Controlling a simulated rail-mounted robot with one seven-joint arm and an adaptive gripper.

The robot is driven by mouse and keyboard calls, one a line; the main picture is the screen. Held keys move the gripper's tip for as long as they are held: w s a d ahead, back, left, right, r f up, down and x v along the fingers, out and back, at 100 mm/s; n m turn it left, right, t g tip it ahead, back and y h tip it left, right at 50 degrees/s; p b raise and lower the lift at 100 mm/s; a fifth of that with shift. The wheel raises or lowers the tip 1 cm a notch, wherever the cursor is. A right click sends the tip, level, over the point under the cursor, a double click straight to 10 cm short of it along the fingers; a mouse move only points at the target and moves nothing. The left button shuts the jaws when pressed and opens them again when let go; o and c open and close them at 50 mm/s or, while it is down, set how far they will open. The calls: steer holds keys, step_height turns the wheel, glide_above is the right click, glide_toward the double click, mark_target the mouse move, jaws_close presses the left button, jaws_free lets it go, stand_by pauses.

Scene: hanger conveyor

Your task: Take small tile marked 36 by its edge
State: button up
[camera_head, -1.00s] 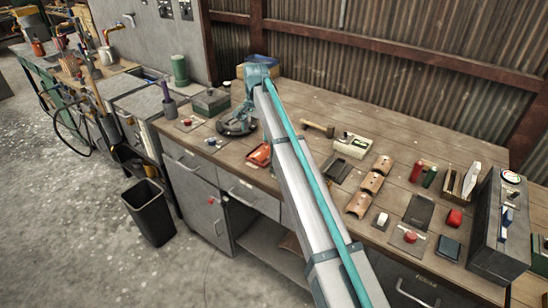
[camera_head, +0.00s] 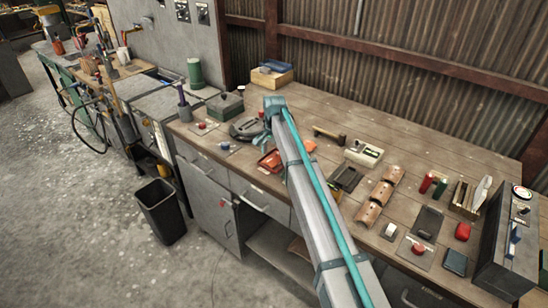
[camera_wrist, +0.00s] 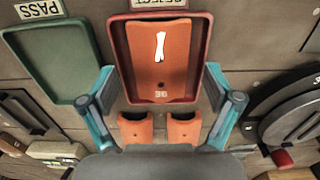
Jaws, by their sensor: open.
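In the wrist view an orange tile (camera_wrist: 148,68) lies in a red tray (camera_wrist: 203,52) labelled REJECT. It carries a white streak and an upside-down number that reads as 36. My gripper (camera_wrist: 159,82) is open and empty, its fingers spread either side of the tray's lower part. I cannot tell its height above the tile. Two small orange curved pieces (camera_wrist: 135,129) lie just below the tray, between the fingers.
A green tray (camera_wrist: 48,60) labelled PASS lies left of the red tray in the wrist view. A dark round device (camera_wrist: 287,105) is close on the right. A cream box (camera_head: 364,153), a hammer (camera_head: 328,134) and brown curved tiles (camera_head: 378,198) share the bench.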

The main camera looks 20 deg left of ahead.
steer(key=shift+f, duration=0.8)
steer(key=c, duration=1.3)
steer(key=shift+r, duration=0.15)
